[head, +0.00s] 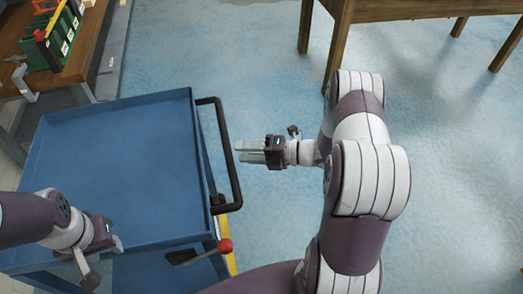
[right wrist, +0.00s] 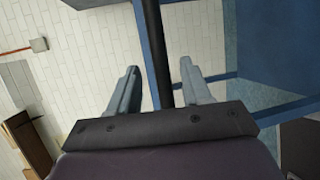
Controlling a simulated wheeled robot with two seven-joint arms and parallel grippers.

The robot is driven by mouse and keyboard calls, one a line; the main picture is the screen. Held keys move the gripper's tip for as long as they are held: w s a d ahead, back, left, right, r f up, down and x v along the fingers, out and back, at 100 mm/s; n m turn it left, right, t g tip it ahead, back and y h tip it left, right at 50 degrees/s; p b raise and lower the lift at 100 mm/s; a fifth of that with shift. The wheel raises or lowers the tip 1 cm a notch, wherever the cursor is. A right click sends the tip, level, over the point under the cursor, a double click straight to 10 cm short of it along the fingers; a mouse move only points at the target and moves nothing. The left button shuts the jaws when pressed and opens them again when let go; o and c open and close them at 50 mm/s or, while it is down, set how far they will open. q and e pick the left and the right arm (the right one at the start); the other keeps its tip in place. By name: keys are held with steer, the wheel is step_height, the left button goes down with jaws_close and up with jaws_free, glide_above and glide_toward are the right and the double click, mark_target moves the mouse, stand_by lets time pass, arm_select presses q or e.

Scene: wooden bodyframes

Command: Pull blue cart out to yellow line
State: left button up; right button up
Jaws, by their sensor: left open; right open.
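The blue cart (head: 115,150) stands at the left of the head view, its flat tray top empty. Its black handle (head: 231,160) sticks out from the right side. My right gripper (head: 245,151) is open, its fingers pointing left at the handle. In the right wrist view the dark handle bar (right wrist: 152,50) runs between the two parted fingers (right wrist: 158,88). My left gripper (head: 103,254) is open over the cart's near left part. A short piece of yellow line (head: 227,262) shows on the floor beside the cart's near right corner.
A wooden workbench (head: 75,68) with green and black items stands at the upper left. A wooden table (head: 400,10) is at the top right. A red-knobbed lever (head: 224,246) sits at the cart's near right corner. Blue floor (head: 260,60) right of the cart is clear.

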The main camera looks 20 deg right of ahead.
steer(key=v, duration=0.5)
steer(key=shift+s+d, duration=0.1)
steer(key=shift+d, duration=0.05)
